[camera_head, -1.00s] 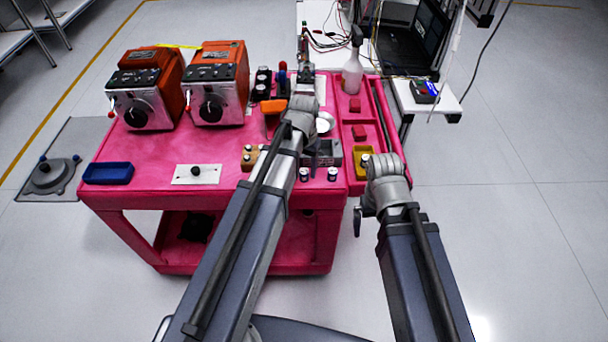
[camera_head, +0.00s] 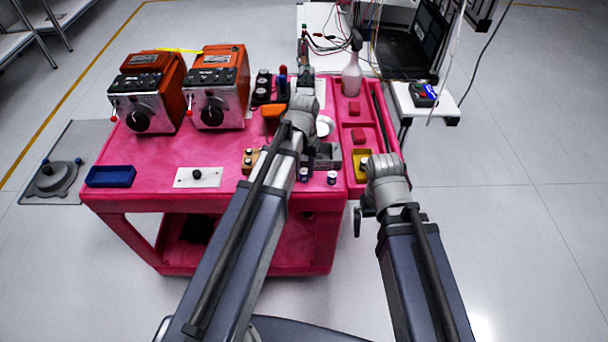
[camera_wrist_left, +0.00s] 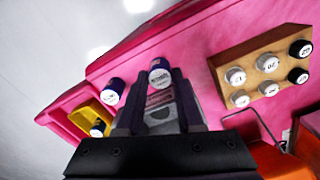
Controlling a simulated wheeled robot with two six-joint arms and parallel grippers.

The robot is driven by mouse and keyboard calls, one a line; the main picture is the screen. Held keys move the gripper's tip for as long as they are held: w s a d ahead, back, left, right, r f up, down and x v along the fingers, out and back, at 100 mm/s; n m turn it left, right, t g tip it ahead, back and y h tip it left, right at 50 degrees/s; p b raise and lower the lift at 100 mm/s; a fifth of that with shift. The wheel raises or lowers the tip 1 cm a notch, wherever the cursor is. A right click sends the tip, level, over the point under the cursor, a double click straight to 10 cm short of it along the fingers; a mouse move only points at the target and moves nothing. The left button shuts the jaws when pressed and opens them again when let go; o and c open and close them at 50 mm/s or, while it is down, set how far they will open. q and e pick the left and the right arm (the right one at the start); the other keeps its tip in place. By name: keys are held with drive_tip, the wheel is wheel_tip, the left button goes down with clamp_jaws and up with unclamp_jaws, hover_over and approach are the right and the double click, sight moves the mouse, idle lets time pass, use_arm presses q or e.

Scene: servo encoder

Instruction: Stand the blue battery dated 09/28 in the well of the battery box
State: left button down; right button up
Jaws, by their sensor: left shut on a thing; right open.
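Two dark blue batteries with white tops stand at the cart's front edge. The left one (camera_head: 304,174) is between my left gripper's fingertips (camera_wrist_left: 156,82); its top shows in the left wrist view (camera_wrist_left: 160,65). My left gripper is shut on this battery, which looks upright and still at the deck. The other battery (camera_head: 332,177) stands apart, also in the left wrist view (camera_wrist_left: 113,91). The dates are too small to read. The grey battery box (camera_head: 328,154) is just behind, partly covered by my left arm; its well is hidden. My right gripper (camera_head: 362,213) is open and empty beside the cart's right edge.
A wooden block (camera_wrist_left: 262,70) holds several white and black-topped cells. A yellow bin (camera_head: 362,165) is in the right tray. Two orange machines (camera_head: 220,90), a blue tray (camera_head: 110,176) and a white plate (camera_head: 183,178) are left. The deck between plate and blue tray is clear.

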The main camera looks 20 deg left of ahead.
sight(304, 171)
use_arm(q)
drive_tip(key=shift+r+p, duration=2.4)
drive_tip(key=shift+r, duration=0.4)
use_arm(e)
wheel_tip(304, 171, up, 6)
drive_tip(key=shift+f, duration=0.25)
use_arm(q)
drive_tip(key=shift+f, duration=0.1)
